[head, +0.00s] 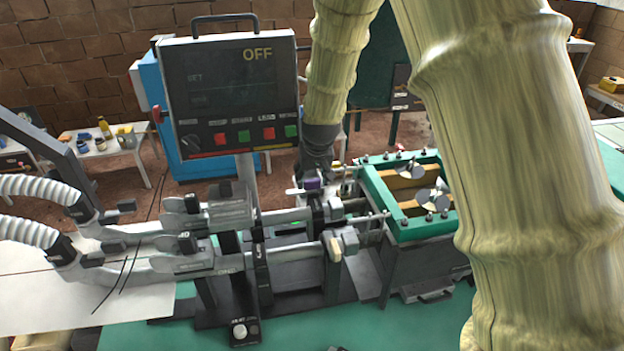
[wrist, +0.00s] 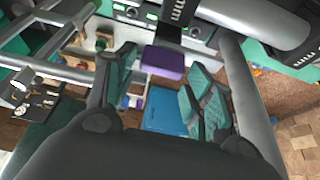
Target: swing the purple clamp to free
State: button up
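The purple clamp (head: 312,184) shows as a small purple piece on the machine, just below my gripper (head: 316,172) in the head view. In the wrist view the purple clamp (wrist: 163,62) is a block on a dark bar, lying between and slightly beyond the fingertips. My gripper (wrist: 162,78) is open, with one teal-padded finger on each side of the block. Narrow gaps seem to show on both sides; contact cannot be told. In the head view, the dark gripper body hides the fingers and part of the clamp.
A control panel (head: 230,90) reading OFF stands left of my arm. Metal tubes (head: 290,250) run beneath the clamp. A green-rimmed box (head: 415,229) with metal fittings is close on the right. Grey hoses (head: 35,232) lie at far left. A blue cabinet (head: 165,110) stands behind.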

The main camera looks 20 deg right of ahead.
jog(key=shift+s+f, duration=0.2)
jog(key=shift+f, duration=0.05)
jog(key=shift+r, duration=0.1)
jog(key=v, duration=1.1)
jog(key=shift+s+r, duration=0.15)
jog(key=shift+r, duration=0.25)
